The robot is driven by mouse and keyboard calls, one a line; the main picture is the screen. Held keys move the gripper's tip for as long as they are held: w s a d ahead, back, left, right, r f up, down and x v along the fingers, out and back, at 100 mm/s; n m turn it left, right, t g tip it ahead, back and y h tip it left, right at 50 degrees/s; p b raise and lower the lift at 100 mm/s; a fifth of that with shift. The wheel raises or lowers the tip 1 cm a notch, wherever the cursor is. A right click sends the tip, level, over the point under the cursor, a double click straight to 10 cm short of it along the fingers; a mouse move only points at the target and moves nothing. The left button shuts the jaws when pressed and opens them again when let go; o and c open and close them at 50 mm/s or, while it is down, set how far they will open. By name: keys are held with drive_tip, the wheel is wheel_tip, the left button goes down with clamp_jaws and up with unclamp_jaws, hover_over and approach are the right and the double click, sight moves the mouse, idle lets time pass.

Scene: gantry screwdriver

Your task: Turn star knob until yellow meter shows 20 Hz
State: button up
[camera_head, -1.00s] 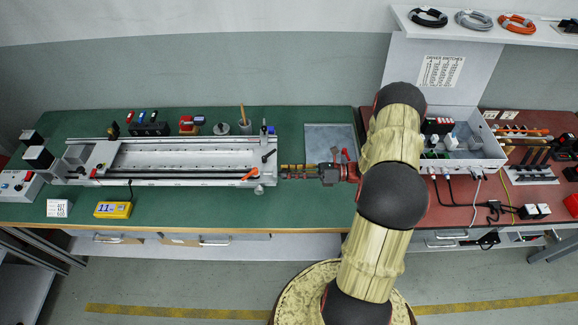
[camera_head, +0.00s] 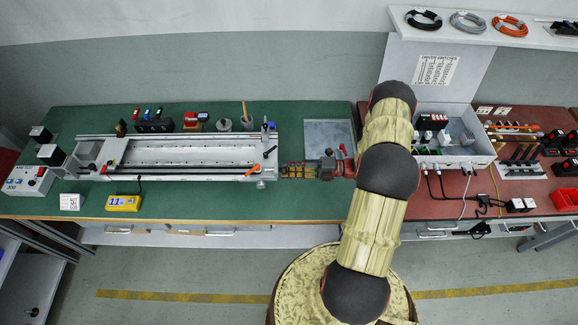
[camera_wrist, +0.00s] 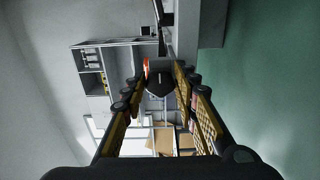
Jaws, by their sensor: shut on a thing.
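The gantry (camera_head: 200,176) is a long grey rail unit lying across the green bench. My gripper (camera_head: 284,170) reaches its right end from the right, with its fingers pointing left. In the wrist view, my gripper (camera_wrist: 160,88) is shut on a dark rounded knob (camera_wrist: 159,78), which I take to be the star knob, between the fingertips. The yellow meter (camera_head: 123,203) lies on the bench in front of the gantry's left part. Its display starts with 11; the rest is too small to read.
An orange lever (camera_head: 252,171) sits on the gantry's front right corner. A grey plate (camera_head: 328,132) lies behind my gripper. A white open box (camera_head: 455,152) and cables are on the red bench at right. The green bench in front of my gripper is clear.

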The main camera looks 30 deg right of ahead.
drive_tip(key=m+p, duration=0.1)
drive_tip(key=m, duration=0.7)
drive_tip(key=m+p, duration=0.1)
drive_tip(key=m, duration=0.3)
drive_tip(key=shift+s+f+p, duration=0.1)
drive_tip(key=shift+f+p, duration=0.15)
drive_tip(key=shift+p, duration=0.1)
idle(0.4)
drive_tip(key=o, duration=1)
drive_tip(key=shift+o, duration=0.7)
drive_tip(key=v, duration=0.7)
drive_tip(key=shift+s+d, duration=0.15)
drive_tip(key=shift+d, duration=0.05)
